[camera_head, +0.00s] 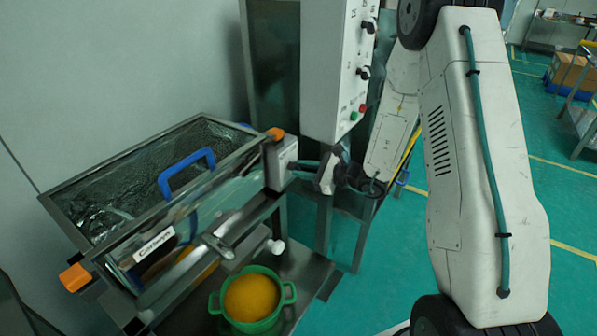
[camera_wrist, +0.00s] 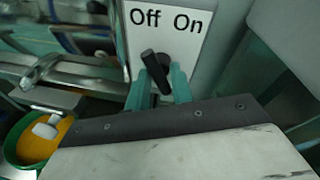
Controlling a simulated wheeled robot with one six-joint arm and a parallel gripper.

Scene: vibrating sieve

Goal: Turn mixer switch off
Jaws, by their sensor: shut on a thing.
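The mixer switch (camera_wrist: 154,70) is a black lever on a white box marked "Off" and "On" (camera_wrist: 168,22) in the wrist view. Its top leans left, toward the "Off" side. My gripper (camera_wrist: 157,85) has its teal fingers on both sides of the lever, shut on it. In the head view the white switch box (camera_head: 281,165) sits at the right end of the sieve (camera_head: 130,205). My gripper (camera_head: 304,168) reaches the box's right face there, and the switch itself is hidden.
A green pot (camera_head: 262,322) with orange contents stands on the lower shelf below the sieve. A tall white control panel (camera_head: 325,75) with knobs and buttons stands close behind my wrist. Green floor (camera_head: 400,270) is open at the right.

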